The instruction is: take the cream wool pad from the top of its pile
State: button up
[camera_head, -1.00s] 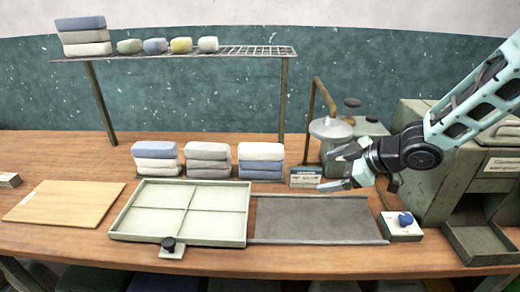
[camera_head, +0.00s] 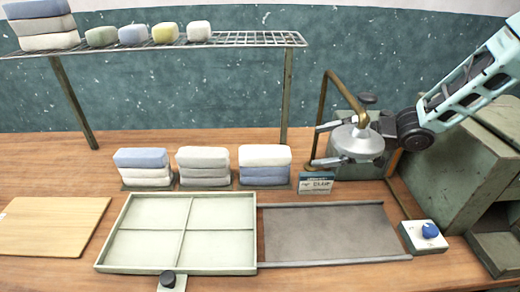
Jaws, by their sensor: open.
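The right pile on the table has a cream pad (camera_head: 265,155) on top of blue pads (camera_head: 265,175). The middle pile has a cream or off-white pad (camera_head: 203,157) over greyish pads (camera_head: 204,177). The left pile has a blue pad (camera_head: 141,157) over off-white pads (camera_head: 146,177). My gripper (camera_head: 322,145) is open and empty, to the right of the right pile and apart from it. Its fingers point left. A silver disc overlaps it in the picture, so part of the gripper is hidden.
A brass pipe (camera_head: 326,105) and the silver disc (camera_head: 357,140) stand close by my gripper. A divided tray (camera_head: 124,229) and a grey mat (camera_head: 330,233) lie in front. A wire shelf (camera_head: 255,39) spans above.

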aim_at(272, 153)
jog(key=p+x, duration=0.1)
jog(key=x, duration=1.1)
jog(key=shift+p, duration=0.35)
jog(key=shift+p+x, duration=1.1)
jog(key=shift+x, duration=1.5)
jog(key=c, duration=1)
